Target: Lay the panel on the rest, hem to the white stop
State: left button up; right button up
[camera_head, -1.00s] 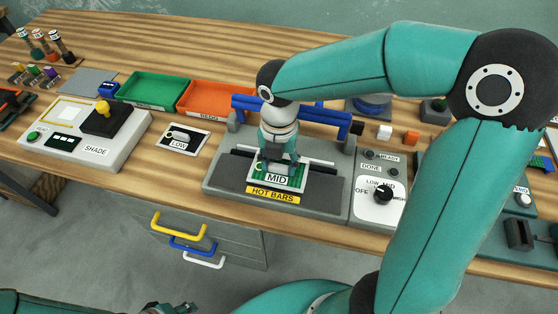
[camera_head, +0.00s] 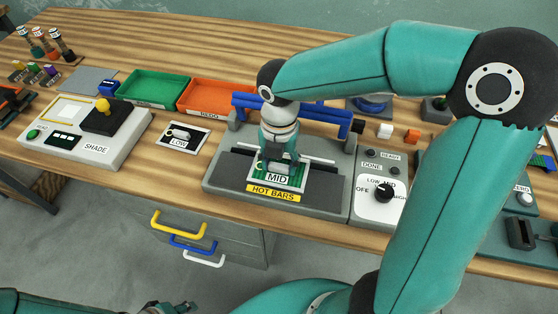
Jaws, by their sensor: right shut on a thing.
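My right gripper (camera_head: 277,162) is over the middle of the grey HOT BARS unit, pointing down. It is shut on a small white-bordered panel with green on it and a MID label (camera_head: 277,178). The panel is at the dark bed (camera_head: 232,171) of the unit, just behind the yellow HOT BARS label (camera_head: 273,193). A thin white bar (camera_head: 316,160) runs behind the gripper. The fingers hide part of the panel, so I cannot tell whether it touches the bed. A dark tip of my left arm (camera_head: 165,307) shows at the bottom edge; its jaws are unclear.
A LOW card (camera_head: 182,138) lies left of the unit. The SHADE box (camera_head: 70,136) stands further left. Green (camera_head: 152,87) and orange (camera_head: 215,97) trays are behind. A blue bar (camera_head: 300,112) crosses the unit's back. A knob box (camera_head: 383,200) stands to the right.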

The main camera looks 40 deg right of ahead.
jog(key=o, duration=1.2)
notch_tip(320, 180, up, 12)
jog(key=shift+f, duration=0.1)
